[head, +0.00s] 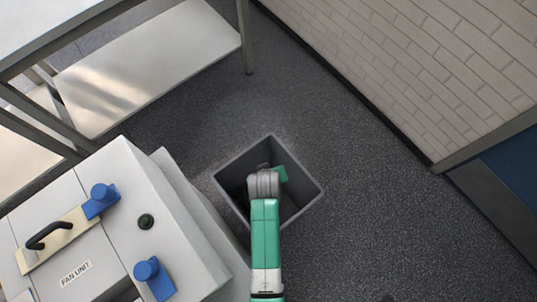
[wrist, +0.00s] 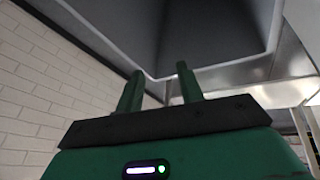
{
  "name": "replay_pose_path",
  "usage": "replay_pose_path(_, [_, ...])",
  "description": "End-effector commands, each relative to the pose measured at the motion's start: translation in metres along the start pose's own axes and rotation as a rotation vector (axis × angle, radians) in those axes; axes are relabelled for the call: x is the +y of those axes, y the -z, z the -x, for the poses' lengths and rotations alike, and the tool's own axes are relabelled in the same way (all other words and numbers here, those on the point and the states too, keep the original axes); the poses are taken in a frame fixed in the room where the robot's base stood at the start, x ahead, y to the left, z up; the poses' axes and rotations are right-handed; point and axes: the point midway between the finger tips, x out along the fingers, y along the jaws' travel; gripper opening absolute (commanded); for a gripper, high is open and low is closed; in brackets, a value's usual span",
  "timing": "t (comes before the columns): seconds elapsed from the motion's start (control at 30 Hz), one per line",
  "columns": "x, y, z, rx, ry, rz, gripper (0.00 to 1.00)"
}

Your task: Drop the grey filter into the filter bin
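The filter bin (head: 299,197) is a square, dark grey, open-topped bin on the floor, in the middle of the head view. My arm reaches over it, and the wrist and the green gripper (head: 281,174) show within its opening; the fingertips are hidden there. In the wrist view my gripper (wrist: 160,68) has two green fingers standing apart with nothing visible between them. A large grey hollow shape with a pale rim (wrist: 107,42), apparently the bin, fills the top of that view. I cannot make out the grey filter in either view; the bin's floor is largely hidden.
The white fan unit (head: 75,273), with blue clamps (head: 101,200) and a black-handled plate (head: 62,240), stands at lower left, close to the bin. A metal table with a lower shelf (head: 150,65) is at upper left. Dark floor (head: 385,235) is free right of the bin, before a brick wall (head: 400,60).

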Motion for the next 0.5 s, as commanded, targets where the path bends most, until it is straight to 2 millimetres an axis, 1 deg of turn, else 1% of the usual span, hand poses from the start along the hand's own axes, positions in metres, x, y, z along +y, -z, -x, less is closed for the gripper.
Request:
replay_pose_path(0.03, [0.001,0.002,0.01,0.001,0.0,0.0,0.37])
replay_pose_path(0.2, [0.001,0.002,0.048,0.002,0.0,0.0,0.37])
replay_pose_path(0.3, [0.001,0.002,0.064,0.001,0.0,0.0,0.37])
replay_pose_path(0.4, [0.001,0.001,0.073,0.002,0.0,0.0,0.37])
replay_pose_path(0.5, [0.0,0.001,0.076,0.001,0.0,0.0,0.37])
